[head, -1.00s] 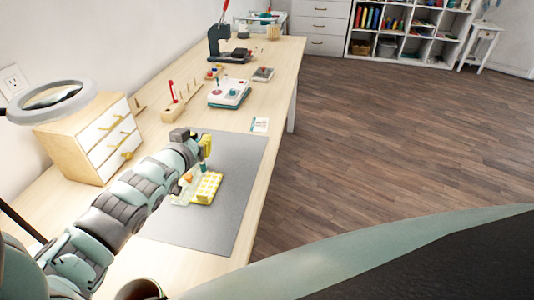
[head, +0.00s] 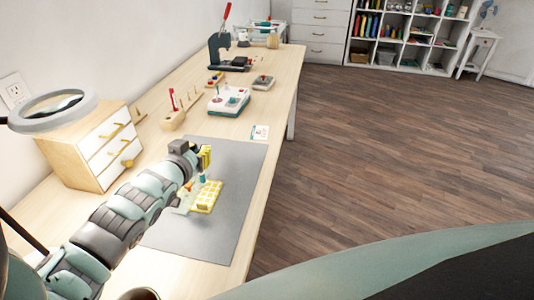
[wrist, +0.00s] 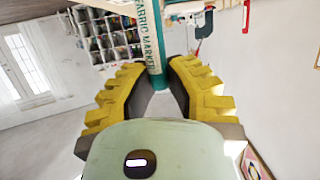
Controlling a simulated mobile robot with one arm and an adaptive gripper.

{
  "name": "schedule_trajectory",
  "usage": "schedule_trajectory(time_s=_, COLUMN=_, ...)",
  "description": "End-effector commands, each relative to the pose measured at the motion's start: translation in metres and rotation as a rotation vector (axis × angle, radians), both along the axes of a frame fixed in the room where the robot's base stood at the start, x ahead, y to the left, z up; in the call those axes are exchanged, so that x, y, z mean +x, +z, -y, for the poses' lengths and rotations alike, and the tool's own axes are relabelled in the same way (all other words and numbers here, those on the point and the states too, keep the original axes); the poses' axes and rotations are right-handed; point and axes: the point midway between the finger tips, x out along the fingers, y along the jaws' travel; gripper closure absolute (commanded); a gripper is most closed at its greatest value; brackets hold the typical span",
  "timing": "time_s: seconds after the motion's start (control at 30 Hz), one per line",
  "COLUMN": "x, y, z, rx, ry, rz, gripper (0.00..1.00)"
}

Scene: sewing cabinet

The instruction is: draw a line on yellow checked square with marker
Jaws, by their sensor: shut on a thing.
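My gripper (head: 204,157) has yellow ribbed fingers and is shut on the marker (wrist: 151,40). The marker is white and teal, with "FABRIC MARKER" printed along its side in the wrist view. Its teal part (head: 203,177) shows below the fingers in the head view, pointing down over the far edge of the yellow checked square (head: 208,196). The square lies on the grey mat (head: 225,230). I cannot tell whether the tip touches the cloth. No line is visible on the square at this size.
A pale green piece (head: 184,202) and a small orange item (head: 188,187) lie left of the square. A wooden drawer box (head: 85,160) with a ring magnifier (head: 52,110) stands at left. A card (head: 260,132) lies beyond the mat. The mat's near right is clear.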

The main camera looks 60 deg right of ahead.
Motion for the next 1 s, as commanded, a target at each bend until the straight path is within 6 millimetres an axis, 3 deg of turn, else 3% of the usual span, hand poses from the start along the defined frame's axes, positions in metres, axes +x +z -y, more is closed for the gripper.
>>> schedule_trajectory(time_s=1.0, x=-0.0025, y=-0.0015, z=-0.0100, rx=0.004, ry=0.004, rz=-0.001, gripper=1.00)
